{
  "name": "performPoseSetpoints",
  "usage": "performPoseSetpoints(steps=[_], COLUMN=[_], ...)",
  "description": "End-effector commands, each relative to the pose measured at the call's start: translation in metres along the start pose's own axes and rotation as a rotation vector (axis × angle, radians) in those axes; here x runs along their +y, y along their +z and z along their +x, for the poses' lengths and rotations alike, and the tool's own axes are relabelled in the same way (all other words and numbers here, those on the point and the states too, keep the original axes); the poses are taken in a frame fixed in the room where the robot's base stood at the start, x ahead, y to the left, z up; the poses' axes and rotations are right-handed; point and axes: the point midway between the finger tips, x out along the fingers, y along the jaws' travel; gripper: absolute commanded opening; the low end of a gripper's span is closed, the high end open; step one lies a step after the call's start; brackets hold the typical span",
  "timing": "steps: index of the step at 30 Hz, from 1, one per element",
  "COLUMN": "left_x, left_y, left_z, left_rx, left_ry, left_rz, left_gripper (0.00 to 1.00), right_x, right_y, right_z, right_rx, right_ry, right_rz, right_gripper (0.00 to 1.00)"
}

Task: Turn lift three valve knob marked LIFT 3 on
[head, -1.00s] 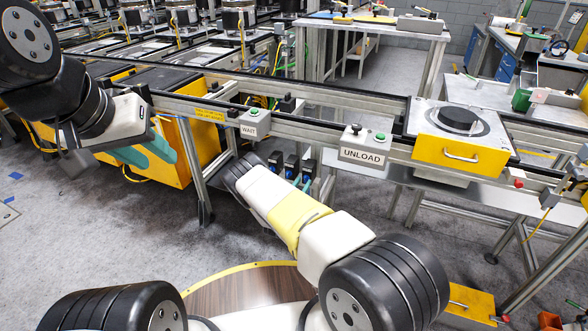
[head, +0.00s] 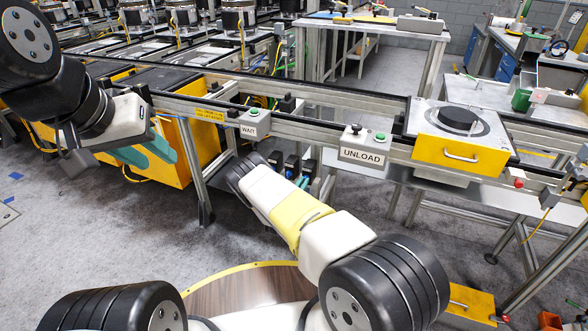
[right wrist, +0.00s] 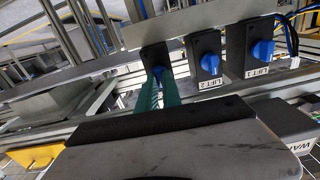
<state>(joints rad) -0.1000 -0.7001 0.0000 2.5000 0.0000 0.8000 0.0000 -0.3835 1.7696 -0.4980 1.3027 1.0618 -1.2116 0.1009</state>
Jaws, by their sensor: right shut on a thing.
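Three blue valve knobs on black plates sit in a row in the right wrist view. The right one is marked LIFT 1 (right wrist: 263,50) and the middle one LIFT 2 (right wrist: 210,63). The left knob (right wrist: 158,71) is mostly hidden by my fingers, and its label is not visible. My right gripper (right wrist: 159,82) is shut on this left knob, with a teal finger on each side. In the head view, my right forearm reaches to the valves (head: 291,168) under the conveyor. My left gripper (head: 150,152) hangs at the left, away from the valves; its finger gap is unclear.
The conveyor rail runs above the valves, with a WAIT button box (head: 253,127) and an UNLOAD box (head: 364,148). A yellow-fronted pallet (head: 462,153) with a black disc sits at the right. A frame leg (head: 196,170) stands left of my right forearm.

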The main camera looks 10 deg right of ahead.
Motion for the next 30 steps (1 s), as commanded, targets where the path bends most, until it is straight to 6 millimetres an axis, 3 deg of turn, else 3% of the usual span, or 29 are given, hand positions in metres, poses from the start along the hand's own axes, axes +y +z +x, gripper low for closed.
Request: performPoseSetpoints(steps=[8, 30], left_x=[0.0000, 0.0000], left_y=[0.0000, 0.0000], left_z=[0.0000, 0.0000], left_rx=[0.000, 0.000], left_ry=[0.000, 0.000], left_rz=[0.000, 0.000], left_gripper=[0.36, 0.36], right_x=[0.0015, 0.0033], right_y=[0.0007, 0.0024], right_z=[0.0001, -0.0002], right_rx=[-0.002, -0.003], right_ry=[0.003, 0.004], right_rz=[0.166, 0.863], right_gripper=[0.00, 0.00])
